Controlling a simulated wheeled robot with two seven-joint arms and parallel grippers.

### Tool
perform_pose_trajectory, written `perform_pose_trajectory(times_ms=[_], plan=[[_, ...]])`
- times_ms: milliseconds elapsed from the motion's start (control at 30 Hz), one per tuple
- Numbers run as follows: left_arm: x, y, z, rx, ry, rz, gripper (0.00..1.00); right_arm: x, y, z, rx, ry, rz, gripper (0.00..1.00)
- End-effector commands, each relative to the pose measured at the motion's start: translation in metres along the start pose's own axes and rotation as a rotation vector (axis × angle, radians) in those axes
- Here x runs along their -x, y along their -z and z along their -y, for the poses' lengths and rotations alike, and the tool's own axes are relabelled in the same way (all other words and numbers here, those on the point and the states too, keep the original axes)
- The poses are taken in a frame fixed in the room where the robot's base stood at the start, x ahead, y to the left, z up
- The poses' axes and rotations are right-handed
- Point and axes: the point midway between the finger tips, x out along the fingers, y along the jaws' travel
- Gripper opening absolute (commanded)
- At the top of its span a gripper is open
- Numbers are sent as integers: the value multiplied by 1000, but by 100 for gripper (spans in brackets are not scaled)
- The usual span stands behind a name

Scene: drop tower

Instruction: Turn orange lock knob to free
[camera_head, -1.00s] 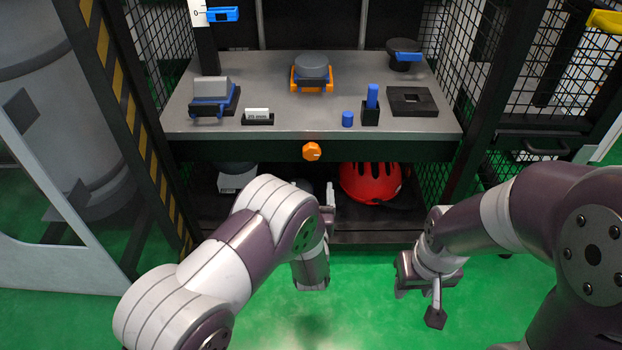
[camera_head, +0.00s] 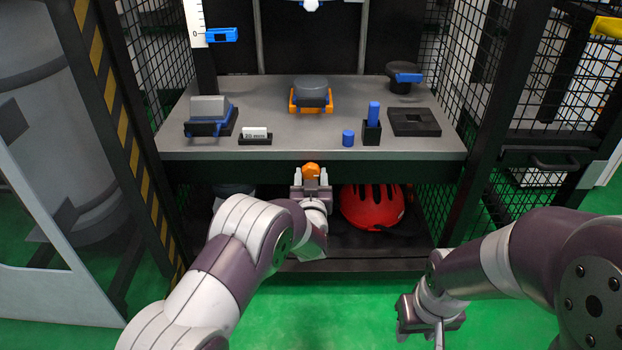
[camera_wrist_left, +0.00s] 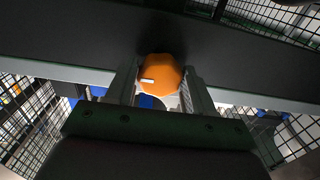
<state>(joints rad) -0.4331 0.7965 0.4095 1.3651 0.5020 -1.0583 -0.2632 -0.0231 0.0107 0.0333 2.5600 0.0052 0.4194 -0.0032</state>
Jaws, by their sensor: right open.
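The orange lock knob (camera_head: 311,170) sits on the front edge of the bench. In the left wrist view the knob (camera_wrist_left: 162,74) shows a white mark on its left part. My left gripper (camera_head: 311,178) is at the knob, with one finger on each side of it; the fingers look open around it, and contact is not clear. In the left wrist view the gripper (camera_wrist_left: 161,88) frames the knob from below. My right gripper (camera_head: 428,318) is open and empty, low at the right, away from the bench.
The bench top (camera_head: 270,110) carries an orange cradle with a grey puck (camera_head: 311,92), a blue-and-grey block (camera_head: 208,112), and blue pegs (camera_head: 373,114). A red helmet (camera_head: 372,206) lies on the shelf below, right of my left gripper. Mesh walls (camera_head: 480,70) stand on both sides.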

Motion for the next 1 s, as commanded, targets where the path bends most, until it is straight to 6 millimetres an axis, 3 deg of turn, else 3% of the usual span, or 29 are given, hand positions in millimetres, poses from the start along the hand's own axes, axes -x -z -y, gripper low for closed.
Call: perform_pose_trajectory(times_ms=[33,67,467,1000], plan=[[0,0,0,0,0,0,29,0,0,0,0,0,0,43],[0,0,0,0,0,0,22,0,0,0,0,0,0,43],[0,0,0,65,0,0,22,2,0,0,0,0,0,43],[1,0,-1,519,0,2,22,11,1,0,0,0,0,43]])
